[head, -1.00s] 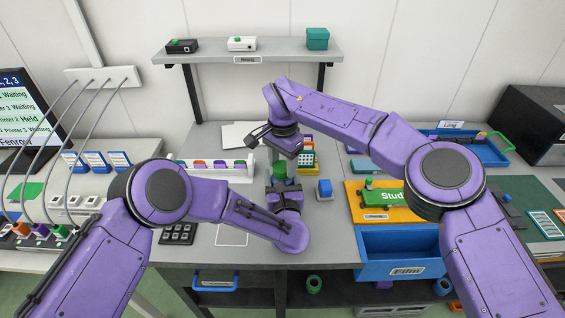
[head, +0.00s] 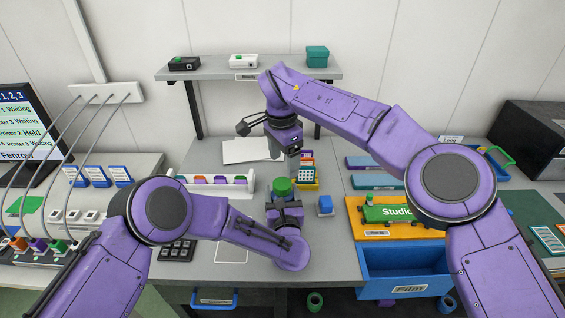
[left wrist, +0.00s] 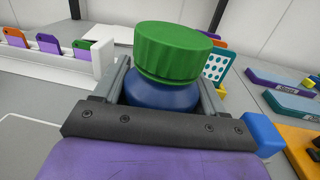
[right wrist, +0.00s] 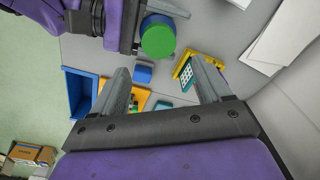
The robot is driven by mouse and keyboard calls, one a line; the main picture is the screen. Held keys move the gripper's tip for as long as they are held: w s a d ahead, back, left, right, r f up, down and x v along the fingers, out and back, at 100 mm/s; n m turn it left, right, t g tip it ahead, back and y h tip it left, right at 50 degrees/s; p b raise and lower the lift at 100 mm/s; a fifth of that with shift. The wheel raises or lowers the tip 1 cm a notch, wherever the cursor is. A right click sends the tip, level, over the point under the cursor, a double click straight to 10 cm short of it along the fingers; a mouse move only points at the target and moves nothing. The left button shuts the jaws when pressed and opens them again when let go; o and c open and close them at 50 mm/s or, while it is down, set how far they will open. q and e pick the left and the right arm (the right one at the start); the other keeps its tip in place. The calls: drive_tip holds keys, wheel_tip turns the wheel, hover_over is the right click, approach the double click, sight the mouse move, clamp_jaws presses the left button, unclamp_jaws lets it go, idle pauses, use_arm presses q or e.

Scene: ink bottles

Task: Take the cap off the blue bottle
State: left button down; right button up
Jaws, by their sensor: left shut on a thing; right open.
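The blue bottle (left wrist: 162,94) stands upright with a ribbed green cap (left wrist: 172,50) on its top; the cap also shows in the head view (head: 282,186). My left gripper (head: 284,208) is shut around the bottle's body below the cap. Its two fingers flank the bottle in the left wrist view, and the bottle's lower part is hidden. My right gripper (head: 290,160) is open and empty, above and behind the bottle. In the right wrist view the green cap (right wrist: 158,40) lies beyond the open fingertips, toward the top of the picture. The right gripper is apart from the cap.
A small blue block (head: 325,205) stands right of the bottle. A yellow holder with cards (head: 308,178) stands behind. A white rack (head: 215,188) with colored pieces is at left. An orange board (head: 390,232) and a blue drawer (head: 405,270) lie at right.

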sight(282, 183)
use_arm(q)
drive_tip(key=shift+s+f, duration=0.1)
drive_tip(key=shift+f, duration=0.1)
use_arm(e)
drive_tip(key=m, duration=0.6)
drive_tip(key=shift+r+m, duration=0.3)
drive_tip(key=shift+r, duration=0.1)
drive_tip(key=m, duration=0.8)
drive_tip(key=shift+s+a+m, duration=0.1)
drive_tip(key=shift+m, duration=0.3)
drive_tip(key=m, duration=0.4)
drive_tip(key=shift+s+a+y, duration=0.1)
drive_tip(key=shift+y, duration=0.2)
drive_tip(key=shift+m, duration=0.3)
wheel_tip(282, 183, down, 8)
drive_tip(key=shift+f, duration=0.1)
drive_tip(key=shift+c, duration=0.2)
drive_tip(key=c, duration=1.1)
drive_tip(key=shift+o, duration=0.2)
